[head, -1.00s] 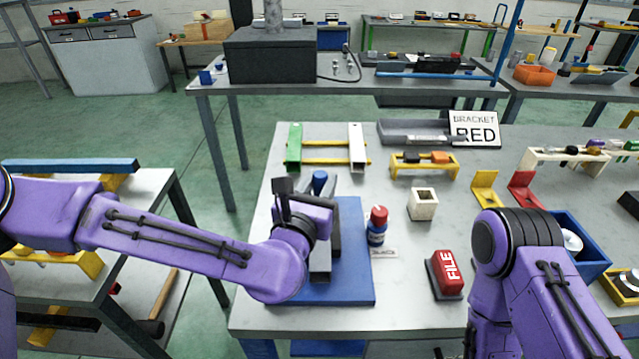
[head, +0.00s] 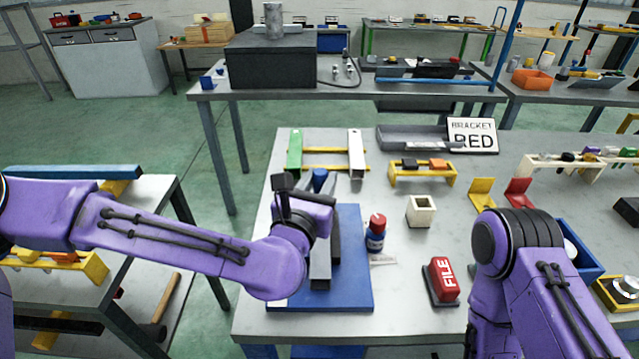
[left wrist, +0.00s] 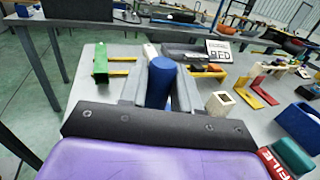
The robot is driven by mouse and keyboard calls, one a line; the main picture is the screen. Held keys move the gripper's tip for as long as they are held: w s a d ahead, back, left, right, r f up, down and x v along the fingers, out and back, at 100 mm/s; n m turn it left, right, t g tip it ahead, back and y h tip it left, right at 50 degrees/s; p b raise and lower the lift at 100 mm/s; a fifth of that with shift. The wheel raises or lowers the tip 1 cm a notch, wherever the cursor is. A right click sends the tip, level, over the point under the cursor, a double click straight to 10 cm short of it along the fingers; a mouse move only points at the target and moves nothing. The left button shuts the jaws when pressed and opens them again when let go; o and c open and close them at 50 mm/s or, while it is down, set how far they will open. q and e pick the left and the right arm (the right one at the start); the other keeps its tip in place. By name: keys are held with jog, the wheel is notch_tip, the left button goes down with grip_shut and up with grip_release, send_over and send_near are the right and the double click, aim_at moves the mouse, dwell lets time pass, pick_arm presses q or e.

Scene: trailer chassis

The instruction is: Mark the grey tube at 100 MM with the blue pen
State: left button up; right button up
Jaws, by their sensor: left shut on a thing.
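My left gripper (head: 318,186) is over the far part of the blue board (head: 350,270). It is shut on the blue pen (head: 319,177), whose thick blue body shows between the two grey fingers in the left wrist view (left wrist: 159,82). The pen's tip is hidden. Dark grey blocks (head: 321,273) stand on the board, partly hidden by my left wrist. I cannot clearly make out the grey tube or a 100 MM mark; my arm covers part of the board. My right arm shows at the right, but its gripper is out of view.
A blue bottle with a red cap (head: 376,233) stands just right of the board. A white square holder (head: 421,211) and a red FILE block (head: 442,280) are farther right. Green (head: 295,155) and white (head: 356,153) rails on yellow bars lie behind the gripper.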

pick_arm(q)
jog(key=shift+r+p, duration=1.55)
jog(key=shift+r, duration=0.95)
